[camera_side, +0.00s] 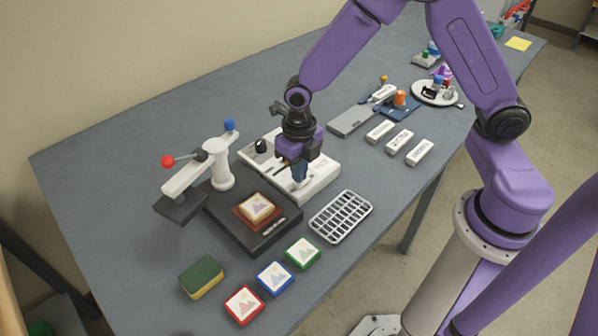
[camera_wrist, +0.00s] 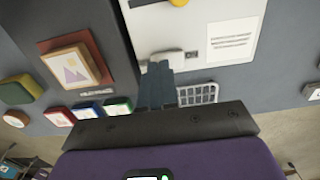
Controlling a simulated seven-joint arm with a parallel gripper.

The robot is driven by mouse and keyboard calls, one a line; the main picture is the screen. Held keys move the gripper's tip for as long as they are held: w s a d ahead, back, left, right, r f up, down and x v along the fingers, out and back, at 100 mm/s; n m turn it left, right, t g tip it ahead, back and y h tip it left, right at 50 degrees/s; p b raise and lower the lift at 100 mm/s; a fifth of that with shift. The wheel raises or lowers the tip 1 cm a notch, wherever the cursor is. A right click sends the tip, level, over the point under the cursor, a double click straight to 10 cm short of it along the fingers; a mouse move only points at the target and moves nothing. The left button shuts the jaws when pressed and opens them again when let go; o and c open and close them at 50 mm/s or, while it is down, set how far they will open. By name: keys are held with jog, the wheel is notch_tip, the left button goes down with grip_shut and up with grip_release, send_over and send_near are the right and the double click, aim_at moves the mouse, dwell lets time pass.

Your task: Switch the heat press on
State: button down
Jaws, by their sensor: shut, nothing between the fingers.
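The heat press stands left of centre in the side view, with a dark base (camera_side: 276,240), a white post (camera_side: 219,168) and an arm with a red knob (camera_side: 168,161) and a blue knob (camera_side: 230,124). A picture tile (camera_side: 257,207) on a red pad lies on its base. A white box (camera_side: 322,180) with a black knob (camera_side: 261,146) sits beside the press. My gripper (camera_side: 299,179) is shut and empty, pointing down over this box and hiding part of it. In the wrist view the fingers (camera_wrist: 161,88) overlap a white raised part near a small grey fitting (camera_wrist: 192,54). Contact is unclear.
A grey wire rack (camera_side: 341,216) lies just right of the press. Red, blue and green-edged tiles (camera_side: 275,278) and a sponge (camera_side: 201,277) lie in front. White labelled blocks (camera_side: 399,142) and a round tray (camera_side: 436,93) are farther right. The table's front left is clear.

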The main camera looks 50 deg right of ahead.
jog(key=shift+f, duration=0.4)
jog(key=shift+f+h, duration=0.3)
jog(key=shift+d, duration=0.1)
jog(key=shift+d+r, duration=0.15)
jog(key=shift+d, duration=0.65)
